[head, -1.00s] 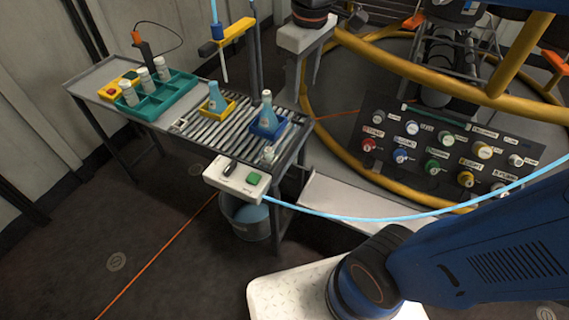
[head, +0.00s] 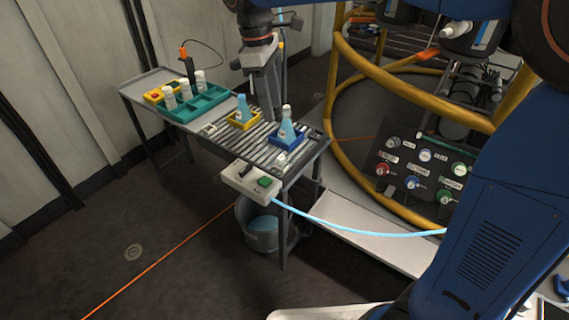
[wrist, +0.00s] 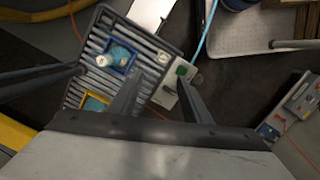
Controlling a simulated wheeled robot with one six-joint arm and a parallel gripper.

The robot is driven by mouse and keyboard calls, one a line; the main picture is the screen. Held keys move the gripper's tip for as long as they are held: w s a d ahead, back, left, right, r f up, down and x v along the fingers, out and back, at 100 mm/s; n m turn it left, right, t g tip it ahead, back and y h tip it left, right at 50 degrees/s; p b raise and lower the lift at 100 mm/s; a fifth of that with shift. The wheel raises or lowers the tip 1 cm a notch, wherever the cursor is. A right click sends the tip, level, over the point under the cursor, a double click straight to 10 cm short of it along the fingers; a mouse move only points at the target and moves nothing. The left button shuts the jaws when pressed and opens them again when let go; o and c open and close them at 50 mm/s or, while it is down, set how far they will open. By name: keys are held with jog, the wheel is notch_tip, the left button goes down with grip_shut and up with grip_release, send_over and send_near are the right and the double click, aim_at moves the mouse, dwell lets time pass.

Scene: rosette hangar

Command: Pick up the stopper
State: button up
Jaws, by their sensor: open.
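My gripper (head: 264,98) hangs over the far side of the roller table in the head view, pointing down. In the wrist view my gripper (wrist: 161,76) has its two fingers apart with nothing held between them. A small pale, glassy piece, which looks like the stopper (head: 281,160), sits on the rollers near the front right end. It also shows in the wrist view as a small whitish stopper (wrist: 163,57), just beyond the fingertips in the picture. Its exact shape is too small to tell.
A blue flask (head: 287,126) stands in a blue tray (head: 293,141) close behind the stopper. Another flask stands in a yellow tray (head: 238,126). A control box (head: 250,180) with a green button is at the table's front edge. A teal rack (head: 205,105) holds white bottles.

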send_over(281, 157)
jog(key=w, duration=0.1)
jog(key=f, duration=1)
jog(key=shift+a, duration=0.35)
jog(key=shift+s+d+f, duration=0.1)
jog(key=shift+s+f, duration=0.05)
jog(key=shift+f, duration=0.75)
jog(key=shift+s+d+f, duration=0.1)
jog(key=shift+s+f, duration=0.05)
jog(key=shift+f, duration=0.8)
jog(key=shift+s+d+f, duration=0.1)
jog(key=shift+s+f, duration=0.05)
jog(key=shift+f, duration=0.75)
jog(key=shift+c, duration=0.6)
jog(key=c, duration=0.8)
